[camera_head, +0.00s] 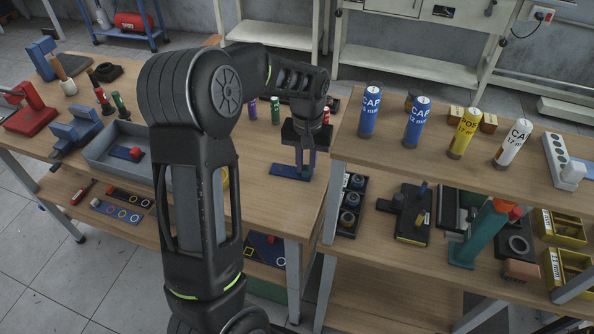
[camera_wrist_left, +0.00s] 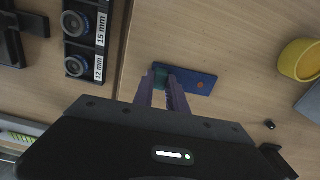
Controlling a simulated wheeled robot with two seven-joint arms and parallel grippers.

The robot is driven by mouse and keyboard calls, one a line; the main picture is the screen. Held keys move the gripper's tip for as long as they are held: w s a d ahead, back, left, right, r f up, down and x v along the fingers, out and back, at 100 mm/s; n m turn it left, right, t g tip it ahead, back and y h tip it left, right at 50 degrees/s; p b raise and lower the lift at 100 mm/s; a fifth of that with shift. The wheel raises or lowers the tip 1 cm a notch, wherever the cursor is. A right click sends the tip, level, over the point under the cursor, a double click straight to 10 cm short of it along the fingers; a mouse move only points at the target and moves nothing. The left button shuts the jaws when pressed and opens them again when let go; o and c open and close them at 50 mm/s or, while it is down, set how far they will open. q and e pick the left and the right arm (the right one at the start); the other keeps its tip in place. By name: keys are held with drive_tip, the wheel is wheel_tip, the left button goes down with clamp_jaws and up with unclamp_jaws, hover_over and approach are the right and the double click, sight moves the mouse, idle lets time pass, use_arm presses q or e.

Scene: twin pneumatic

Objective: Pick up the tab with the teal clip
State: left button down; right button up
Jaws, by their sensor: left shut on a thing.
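The blue tab (camera_head: 284,170) lies flat on the table top near its right edge. It also shows in the left wrist view (camera_wrist_left: 192,84), with a small orange-brown spot at one end. The teal clip (camera_wrist_left: 160,78) is at the tab's other end, partly hidden between the purple fingers. My left gripper (camera_head: 305,168) points down over that end and is shut on the clip; its fingers (camera_wrist_left: 165,84) are close together. The tab looks to be at table level; I cannot tell any gap under it. My right gripper is not in view.
Small purple and green bottles (camera_head: 275,110) stand behind my arm. Labelled cylinders (camera_head: 416,122) stand on the right bench.

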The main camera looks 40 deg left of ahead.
use_arm(q)
wheel_tip(320, 180, up, 10)
drive_tip(key=shift+b, duration=0.3)
idle(0.3)
idle(0.5)
